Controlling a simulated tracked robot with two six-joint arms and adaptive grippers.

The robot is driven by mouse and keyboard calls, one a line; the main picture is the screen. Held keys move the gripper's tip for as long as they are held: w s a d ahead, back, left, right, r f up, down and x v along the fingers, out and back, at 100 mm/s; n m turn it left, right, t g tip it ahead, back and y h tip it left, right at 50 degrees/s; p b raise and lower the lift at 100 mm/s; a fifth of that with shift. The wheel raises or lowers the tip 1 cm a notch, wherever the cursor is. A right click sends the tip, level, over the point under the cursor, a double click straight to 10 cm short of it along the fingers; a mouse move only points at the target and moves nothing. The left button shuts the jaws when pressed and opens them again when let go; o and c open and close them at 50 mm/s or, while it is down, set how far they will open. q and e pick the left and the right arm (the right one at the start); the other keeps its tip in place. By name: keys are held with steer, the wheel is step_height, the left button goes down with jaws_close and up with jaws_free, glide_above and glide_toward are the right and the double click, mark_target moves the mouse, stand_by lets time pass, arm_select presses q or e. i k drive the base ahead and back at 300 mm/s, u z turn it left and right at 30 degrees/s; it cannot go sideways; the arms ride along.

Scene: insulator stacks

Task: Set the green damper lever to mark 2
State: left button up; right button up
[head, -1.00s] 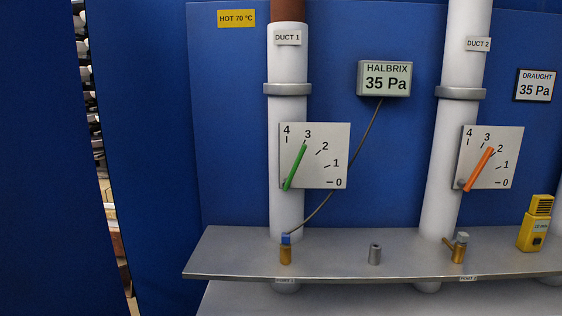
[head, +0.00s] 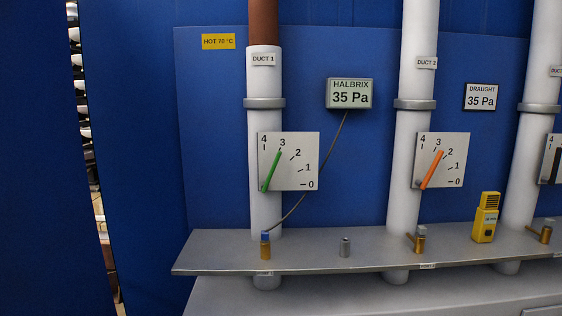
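The green damper lever (head: 271,171) is on the square white dial plate (head: 308,170) on duct 1 (head: 264,82). It pivots at the plate's lower left corner, and its tip points up to the right at mark 3. Mark 2 (head: 298,153) is clockwise of the tip, to its right. Neither of my grippers is in the head view, and nothing touches the lever.
An orange lever (head: 432,170) on duct 2 (head: 415,190) points between marks 2 and 3. A grey shelf (head: 210,250) juts out below, with brass fittings and a yellow meter (head: 485,217). The Halbrix display (head: 349,94) reads 35 Pa; its cable passes beside the green lever's plate.

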mark_target(265, 185)
steer(key=z, duration=0.05)
steer(key=i, duration=0.9)
steer(key=u, duration=0.1)
